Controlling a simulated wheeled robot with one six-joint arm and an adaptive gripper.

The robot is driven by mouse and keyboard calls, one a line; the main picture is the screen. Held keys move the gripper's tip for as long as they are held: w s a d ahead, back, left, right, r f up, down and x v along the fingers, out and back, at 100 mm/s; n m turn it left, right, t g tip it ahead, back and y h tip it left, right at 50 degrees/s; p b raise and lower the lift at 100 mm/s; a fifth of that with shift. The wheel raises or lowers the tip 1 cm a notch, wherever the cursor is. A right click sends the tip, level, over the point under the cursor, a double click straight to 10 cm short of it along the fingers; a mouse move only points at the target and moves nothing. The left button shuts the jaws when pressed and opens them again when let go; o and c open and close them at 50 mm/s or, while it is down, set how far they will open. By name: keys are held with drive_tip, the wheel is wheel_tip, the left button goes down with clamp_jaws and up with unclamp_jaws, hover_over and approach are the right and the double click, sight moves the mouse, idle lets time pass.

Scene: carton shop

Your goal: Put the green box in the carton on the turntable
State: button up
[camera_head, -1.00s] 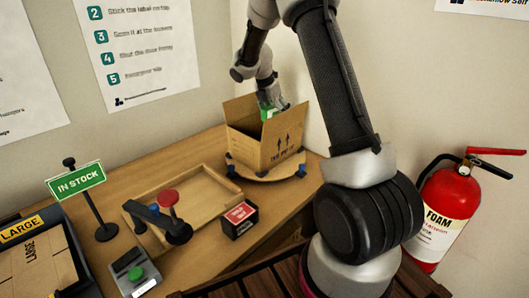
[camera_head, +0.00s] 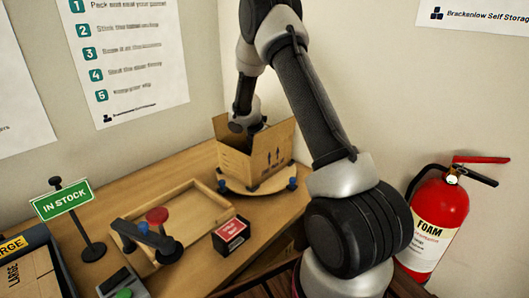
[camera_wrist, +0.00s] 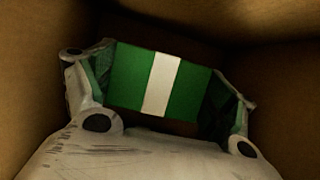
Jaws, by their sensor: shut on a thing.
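The green box (camera_wrist: 190,88) with a white stripe is between the fingers of my gripper (camera_wrist: 160,85) in the wrist view. Brown carton walls surround both in that view. The open carton (camera_head: 268,158) stands on the round turntable (camera_head: 262,187) at the back of the bench, its flaps up. In the head view my gripper is down inside the carton, hidden by its walls, and so is the green box. Whether the box touches the carton floor I cannot tell.
A fire extinguisher (camera_head: 437,220) hangs at right.

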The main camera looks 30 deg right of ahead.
drive_tip(key=o, duration=0.9)
drive_tip(key=shift+f, duration=0.1)
drive_tip(key=v, duration=1.2)
drive_tip(key=shift+r, duration=0.2)
